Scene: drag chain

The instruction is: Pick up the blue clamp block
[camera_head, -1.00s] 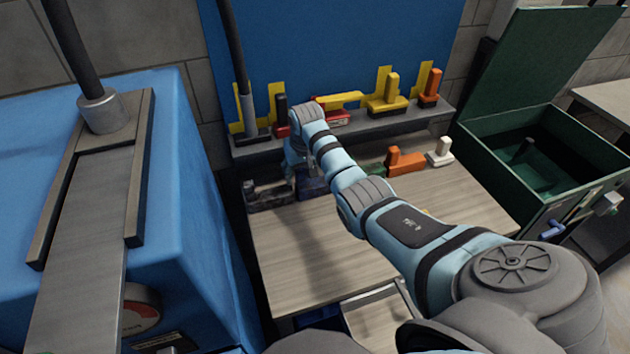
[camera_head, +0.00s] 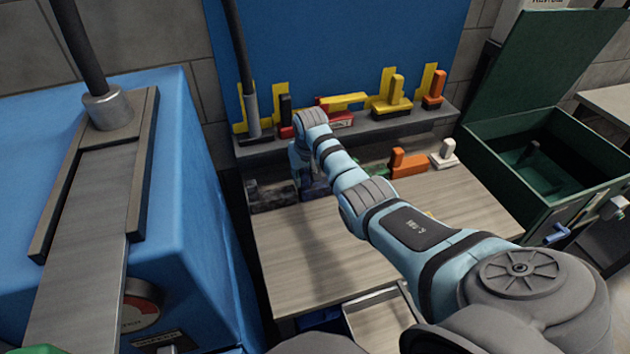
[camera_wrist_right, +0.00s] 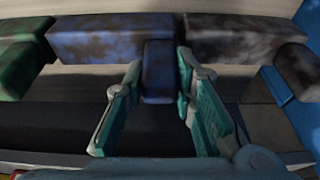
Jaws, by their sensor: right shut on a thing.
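The blue clamp block (camera_wrist_right: 100,65) lies in a row on the workbench. Its narrow stem points toward my right gripper (camera_wrist_right: 158,76) in the right wrist view. The two teal fingers are shut on that stem, one on each side. In the head view only part of the blue block (camera_head: 316,189) shows, below my right arm's bent wrist, and the right gripper is mostly hidden by that arm. I cannot tell any gap under the block. My left gripper is not in view.
A dark mottled block (camera_wrist_right: 240,40) and a green block (camera_wrist_right: 20,55) flank the blue one closely. Orange (camera_head: 408,163) and white (camera_head: 445,155) blocks stand further right. A grey shelf (camera_head: 345,137) with several coloured pieces is behind.

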